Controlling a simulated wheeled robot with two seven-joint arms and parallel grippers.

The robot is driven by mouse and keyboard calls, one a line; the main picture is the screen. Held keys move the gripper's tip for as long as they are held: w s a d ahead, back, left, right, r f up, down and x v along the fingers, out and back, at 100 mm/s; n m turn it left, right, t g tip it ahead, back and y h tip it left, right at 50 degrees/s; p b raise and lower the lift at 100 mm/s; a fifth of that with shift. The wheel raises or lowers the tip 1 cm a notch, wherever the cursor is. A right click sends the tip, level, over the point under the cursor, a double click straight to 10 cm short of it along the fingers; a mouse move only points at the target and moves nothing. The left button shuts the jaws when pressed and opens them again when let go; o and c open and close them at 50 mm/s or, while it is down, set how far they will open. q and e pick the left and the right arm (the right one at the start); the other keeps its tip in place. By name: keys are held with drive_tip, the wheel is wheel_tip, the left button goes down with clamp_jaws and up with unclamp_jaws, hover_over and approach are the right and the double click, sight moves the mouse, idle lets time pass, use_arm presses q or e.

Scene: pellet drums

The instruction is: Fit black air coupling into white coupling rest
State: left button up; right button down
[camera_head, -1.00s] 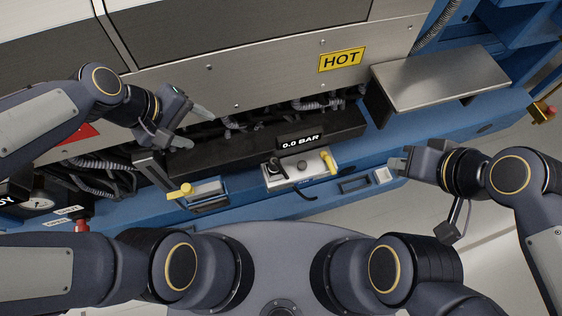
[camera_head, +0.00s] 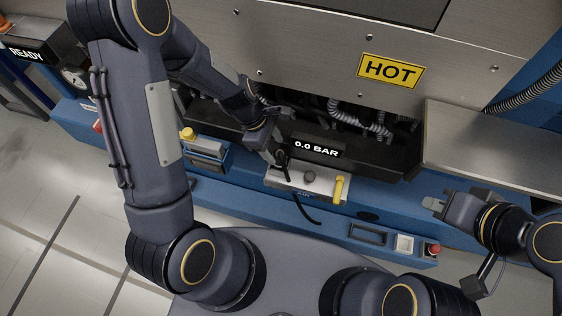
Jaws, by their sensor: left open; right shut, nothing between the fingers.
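The black air coupling (camera_head: 283,158) sits upright at the left end of a metal block under the 0.0 BAR display. A thin black hose (camera_head: 304,211) hangs from the block's front. My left gripper (camera_head: 276,147) is open at the coupling, with its fingertips close around or beside it; contact cannot be told. A small white square fitting (camera_head: 404,243), which looks like the white coupling rest, is on the blue ledge at the right, beside a red button. Its inside is too small to read. My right gripper (camera_head: 435,205) is shut and empty, above and right of the white fitting.
The metal block (camera_head: 326,184) carries a round knob and a yellow lever (camera_head: 338,189). A dark rectangular recess (camera_head: 368,235) lies left of the white fitting. A red button (camera_head: 432,250) stands right of it. A steel shelf (camera_head: 480,150) juts out above my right gripper.

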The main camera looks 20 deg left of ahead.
sight(280, 161)
use_arm(q)
drive_tip(key=x, duration=0.2)
drive_tip(key=b+x, duration=0.1)
drive_tip(key=x, duration=0.2)
drive_tip(key=shift+s+d+b, duration=0.15)
drive_tip(key=shift+s+b, duration=0.05)
drive_tip(key=shift+b, duration=0.1)
drive_tip(key=shift+r, duration=0.1)
drive_tip(key=c, duration=1.1)
